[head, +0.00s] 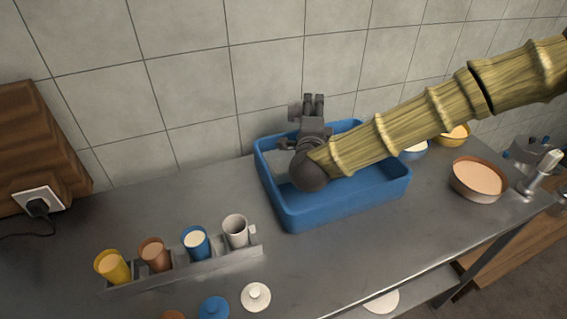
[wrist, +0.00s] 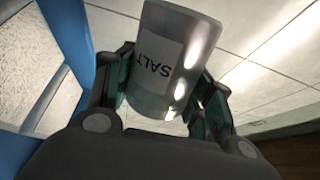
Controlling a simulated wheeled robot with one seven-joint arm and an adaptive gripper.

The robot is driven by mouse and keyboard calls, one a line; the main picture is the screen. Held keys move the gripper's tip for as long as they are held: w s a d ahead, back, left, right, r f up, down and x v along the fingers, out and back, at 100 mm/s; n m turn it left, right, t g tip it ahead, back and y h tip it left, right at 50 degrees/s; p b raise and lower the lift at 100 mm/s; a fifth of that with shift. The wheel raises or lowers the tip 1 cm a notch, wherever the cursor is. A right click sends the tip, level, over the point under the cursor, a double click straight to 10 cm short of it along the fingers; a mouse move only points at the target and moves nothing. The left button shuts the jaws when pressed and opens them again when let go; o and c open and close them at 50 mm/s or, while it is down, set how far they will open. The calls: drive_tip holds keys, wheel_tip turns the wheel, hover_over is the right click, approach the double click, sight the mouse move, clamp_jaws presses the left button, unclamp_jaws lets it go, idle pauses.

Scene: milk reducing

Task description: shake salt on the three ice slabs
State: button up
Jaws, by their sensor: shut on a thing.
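My gripper (head: 313,108) is above the back left part of a blue tray (head: 330,214) on the metal counter. In the wrist view, my gripper (wrist: 166,88) is shut around a grey metal shaker (wrist: 165,60) whose white label reads SALT, the letters turned over. The shaker is hard to make out in the head view. Pale textured surfaces, likely ice slabs (wrist: 22,65), show beside the tray's blue wall in the wrist view. In the head view my arm hides much of the tray's inside, so I cannot count the slabs.
A rack (head: 190,272) with several cups stands at the front left, lids nearby, including a white lid (head: 256,296). A pan of pinkish liquid (head: 478,179) and a yellow bowl (head: 455,136) are right of the tray. The tiled wall (head: 190,90) is close behind.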

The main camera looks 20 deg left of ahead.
drive_tip(key=shift+r+n+p, duration=0.2)
drive_tip(key=shift+n+p, duration=0.35)
drive_tip(key=shift+n, duration=0.65)
drive_tip(key=shift+r+n+p, duration=0.15)
drive_tip(key=shift+n+p, duration=0.15)
drive_tip(key=shift+n, duration=0.1)
drive_tip(key=shift+r+n, duration=0.1)
drive_tip(key=shift+n, duration=0.5)
drive_tip(key=shift+r+n+p, duration=0.15)
drive_tip(key=shift+n+p, duration=0.55)
drive_tip(key=shift+n, duration=0.45)
drive_tip(key=shift+r+n+p, duration=0.15)
drive_tip(key=shift+n+p, duration=0.55)
drive_tip(key=shift+n, duration=0.45)
drive_tip(key=shift+r+n+p, duration=0.1)
drive_tip(key=shift+n+p, duration=0.2)
drive_tip(key=shift+n, duration=0.5)
drive_tip(key=shift+n, duration=0.3)
